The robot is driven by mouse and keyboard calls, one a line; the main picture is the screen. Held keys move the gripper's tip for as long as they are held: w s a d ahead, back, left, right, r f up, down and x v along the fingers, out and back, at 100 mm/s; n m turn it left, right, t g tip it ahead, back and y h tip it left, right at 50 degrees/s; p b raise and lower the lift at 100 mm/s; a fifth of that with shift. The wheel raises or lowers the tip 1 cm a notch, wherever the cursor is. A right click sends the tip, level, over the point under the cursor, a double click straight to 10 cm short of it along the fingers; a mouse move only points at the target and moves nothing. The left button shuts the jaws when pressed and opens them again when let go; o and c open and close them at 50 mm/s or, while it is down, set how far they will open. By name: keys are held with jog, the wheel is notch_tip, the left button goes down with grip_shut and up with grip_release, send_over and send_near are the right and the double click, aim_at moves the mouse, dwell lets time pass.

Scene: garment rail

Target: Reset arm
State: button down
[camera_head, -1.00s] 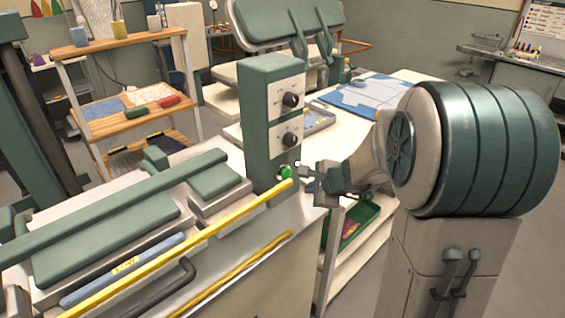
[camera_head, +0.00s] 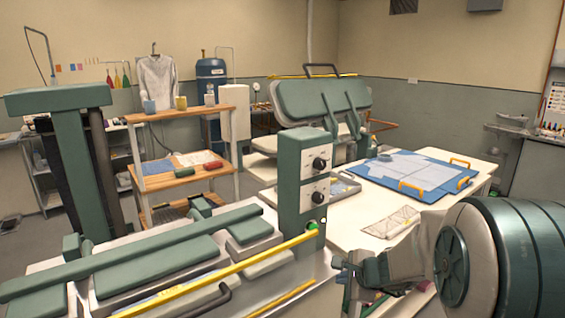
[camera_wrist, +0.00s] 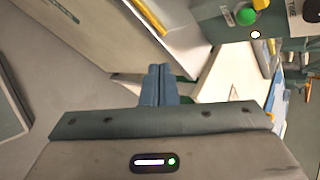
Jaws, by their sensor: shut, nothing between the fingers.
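My gripper (camera_head: 345,268) shows in the head view at the lower right, beside the right end of the green press machine (camera_head: 160,259). In the wrist view my gripper (camera_wrist: 159,70) has its two blue-grey fingers together, with nothing between them. The control box (camera_head: 302,185) with two black dials stands above and left of my gripper in the head view. A green button (camera_head: 312,225) sits low on that box; it also shows in the wrist view (camera_wrist: 246,16), apart from the fingers.
A yellow bar (camera_head: 235,268) runs along the press front. Behind my arm is a white table (camera_head: 345,217) with a blue mat (camera_head: 370,172) and a folded cloth (camera_head: 391,222). A wooden shelf (camera_head: 190,112) stands at the back left. Floor shows beside the machine in the wrist view.

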jog(key=s+a+r+n+g, duration=0.2)
jog(key=s+a+n, duration=0.1)
jog(key=s+n, duration=0.35)
jog(key=s+a+r+n+g, duration=0.1)
jog(key=s+a+r+n, duration=0.2)
jog(key=s+n, duration=0.3)
jog(key=s+d+n+g+h, duration=0.2)
jog(key=s+d+n+h, duration=0.2)
jog(key=s, duration=0.8)
jog(key=shift+s+d+n, duration=0.3)
jog(key=shift+d+n, duration=0.45)
jog(key=shift+n, duration=0.2)
